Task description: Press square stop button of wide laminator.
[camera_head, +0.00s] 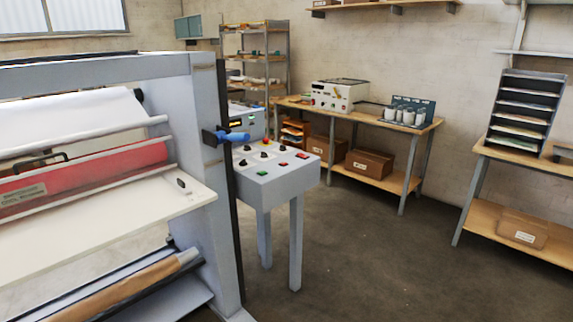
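The wide laminator (207,110) stands at the left, a grey frame with a white sheet, a red panel and a cream feed table (120,215). Its control console (290,186) is a grey box on legs at the frame's right side. The console top carries several black knobs, a green button (262,174), a red button (281,163) and another red button (302,155). These buttons are too small to read any labels or symbols. A display panel rises behind the console. Neither of my grippers shows in the head view.
A blue-handled lever (232,137) sticks out from the laminator frame beside the console. A workbench (365,118) with a white device (340,95) and boxes stands behind. A second bench (520,154) with a paper sorter (525,112) is at the right. The floor (390,260) right of the console is clear.

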